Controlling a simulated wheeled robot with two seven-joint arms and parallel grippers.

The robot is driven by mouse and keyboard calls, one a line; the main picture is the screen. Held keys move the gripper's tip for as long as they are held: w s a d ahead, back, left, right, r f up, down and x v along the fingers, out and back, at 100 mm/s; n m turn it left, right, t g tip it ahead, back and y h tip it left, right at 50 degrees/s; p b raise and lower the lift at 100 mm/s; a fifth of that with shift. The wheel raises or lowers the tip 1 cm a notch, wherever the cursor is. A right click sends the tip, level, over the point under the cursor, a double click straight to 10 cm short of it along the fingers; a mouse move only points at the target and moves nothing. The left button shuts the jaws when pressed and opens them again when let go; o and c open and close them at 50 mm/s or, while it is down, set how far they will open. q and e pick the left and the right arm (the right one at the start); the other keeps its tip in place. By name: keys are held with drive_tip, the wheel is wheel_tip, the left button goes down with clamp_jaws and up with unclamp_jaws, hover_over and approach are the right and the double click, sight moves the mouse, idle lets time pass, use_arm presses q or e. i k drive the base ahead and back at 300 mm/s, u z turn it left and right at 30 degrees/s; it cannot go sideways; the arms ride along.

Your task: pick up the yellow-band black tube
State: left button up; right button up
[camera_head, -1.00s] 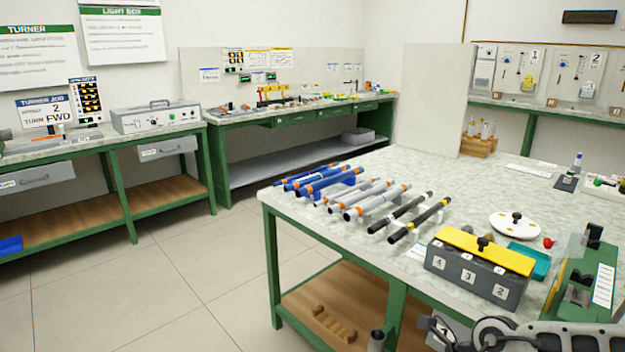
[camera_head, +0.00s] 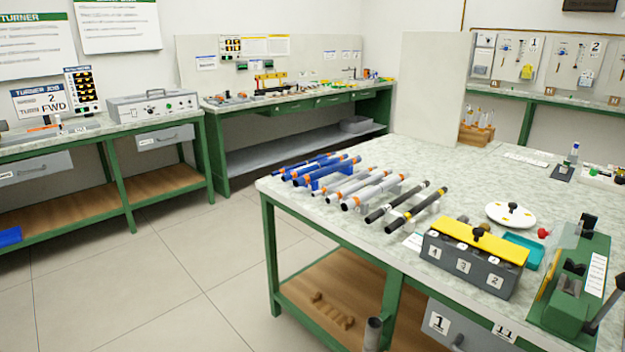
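The yellow-band black tube (camera_head: 429,198) lies on the near worktable, at the right end of a row of tubes. A narrow yellow band shows near its lower left end. A second black tube (camera_head: 387,208), with a pale band, lies just left of it and roughly parallel, with a small gap between. Neither of my grippers is in view.
Grey tubes (camera_head: 378,189) and blue tubes (camera_head: 322,172) with orange bands lie further left. A dark numbered box with a yellow lid (camera_head: 470,266) stands close to the right. A white round lid (camera_head: 510,215), teal tray (camera_head: 527,247) and green machine (camera_head: 575,285) are beyond it.

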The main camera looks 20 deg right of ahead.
sight(402, 220)
drive_tip(key=u, duration=0.15)
drive_tip(key=i, duration=1.8)
drive_tip(key=z, duration=3.25)
drive_tip(key=k, duration=0.9)
drive_tip(key=z, duration=0.95)
drive_tip(key=i, duration=0.85)
drive_tip(key=u, duration=0.55)
